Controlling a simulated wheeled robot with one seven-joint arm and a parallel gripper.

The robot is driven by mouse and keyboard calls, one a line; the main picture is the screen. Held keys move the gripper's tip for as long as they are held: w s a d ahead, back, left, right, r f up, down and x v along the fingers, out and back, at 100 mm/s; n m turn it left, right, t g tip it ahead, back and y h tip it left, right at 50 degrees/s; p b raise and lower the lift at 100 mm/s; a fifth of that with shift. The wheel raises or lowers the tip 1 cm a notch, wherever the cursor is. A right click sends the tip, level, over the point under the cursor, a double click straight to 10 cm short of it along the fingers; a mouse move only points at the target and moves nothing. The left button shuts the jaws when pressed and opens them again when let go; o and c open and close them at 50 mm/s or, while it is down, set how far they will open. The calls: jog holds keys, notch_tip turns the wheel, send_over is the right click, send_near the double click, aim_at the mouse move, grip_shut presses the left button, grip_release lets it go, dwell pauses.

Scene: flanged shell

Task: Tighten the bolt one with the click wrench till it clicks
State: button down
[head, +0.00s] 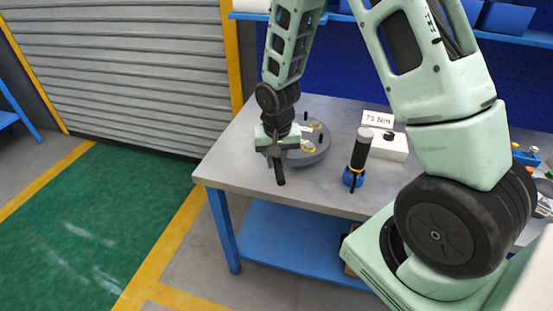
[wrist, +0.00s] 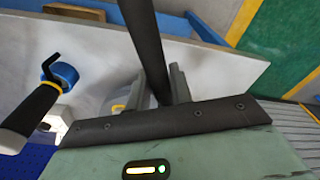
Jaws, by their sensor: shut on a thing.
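My gripper (head: 279,146) is over the left part of the round grey flanged shell (head: 320,155) on the bench. It is shut on a long dark bar, likely the click wrench (head: 280,176), which points toward the bench's front edge. In the wrist view the bar (wrist: 146,45) runs up from between my fingers (wrist: 165,88). Yellow-ringed bolts (head: 309,149) show on the shell; one yellow ring (wrist: 118,107) shows beside a finger in the wrist view. I cannot tell which is bolt one. The wrench's working end is hidden, so its seating on a bolt cannot be seen.
A black-handled tool (head: 361,150) with a yellow ring stands in a blue holder (head: 353,180) right of the shell. Behind it is a white box (head: 391,147) with a "75 Nm" sign (head: 378,119). The bench front (head: 235,170) left of the shell is clear.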

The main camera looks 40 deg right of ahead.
jog(key=shift+f+b, duration=0.95)
jog(key=shift+f, duration=0.3)
jog(key=shift+w+a, duration=0.1)
jog(key=shift+w, duration=0.05)
jog(key=w+a+m+p, duration=0.2)
jog(key=w+a+m, duration=0.6)
jog(key=w, duration=0.2)
jog(key=shift+a+f+m+h, duration=0.15)
jog(key=shift+a+m+h, duration=0.1)
jog(key=shift+m+h, duration=0.05)
dwell(2.0)
jog(key=shift+s, duration=0.2)
jog(key=shift+s+d+n, duration=0.3)
jog(key=shift+s+n, duration=0.3)
jog(key=shift+s, duration=0.05)
dwell(0.4)
